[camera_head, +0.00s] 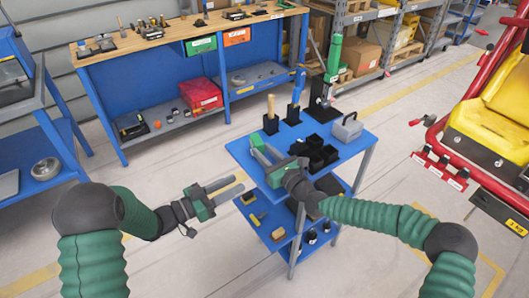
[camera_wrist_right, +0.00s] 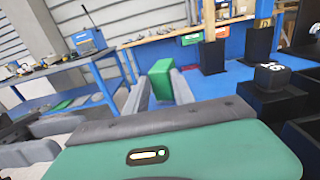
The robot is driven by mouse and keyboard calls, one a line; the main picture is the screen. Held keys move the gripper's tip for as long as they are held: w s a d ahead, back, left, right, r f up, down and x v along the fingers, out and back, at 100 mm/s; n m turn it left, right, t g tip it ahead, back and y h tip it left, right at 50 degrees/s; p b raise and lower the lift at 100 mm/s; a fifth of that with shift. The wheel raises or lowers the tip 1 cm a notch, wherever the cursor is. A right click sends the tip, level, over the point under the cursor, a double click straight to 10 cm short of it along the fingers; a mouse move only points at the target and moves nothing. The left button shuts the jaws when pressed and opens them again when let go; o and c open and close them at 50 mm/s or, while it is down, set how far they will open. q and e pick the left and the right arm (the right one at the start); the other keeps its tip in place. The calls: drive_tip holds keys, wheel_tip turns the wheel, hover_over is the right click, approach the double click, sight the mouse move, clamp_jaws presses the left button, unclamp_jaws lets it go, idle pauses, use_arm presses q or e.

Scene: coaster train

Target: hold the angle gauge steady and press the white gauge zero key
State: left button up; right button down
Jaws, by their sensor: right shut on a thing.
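A small green block (camera_head: 256,140), which I take to be the angle gauge, is at the left edge of the blue cart top. My right gripper (camera_head: 261,149) is shut on it. In the right wrist view the green block (camera_wrist_right: 160,77) stands between the two grey fingers. No white key can be made out on its visible faces. My left gripper (camera_head: 238,186) is open and empty, left of the cart and lower in the picture, apart from the block. Grey fingers, probably of my left gripper, show at the left of the wrist view.
The blue cart top (camera_head: 235,148) also carries black bins (camera_head: 316,152), a grey case (camera_head: 347,127) and tool holders with upright handles. Its lower shelf holds small items. A workbench (camera_head: 150,40) stands behind. A red and yellow coaster car (camera_head: 490,120) is at the right.

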drive_tip(key=c, duration=1)
unclamp_jaws()
drive_tip(key=v, duration=1.2)
drive_tip(key=shift+d, duration=0.1)
drive_tip(key=shift+f, duration=0.15)
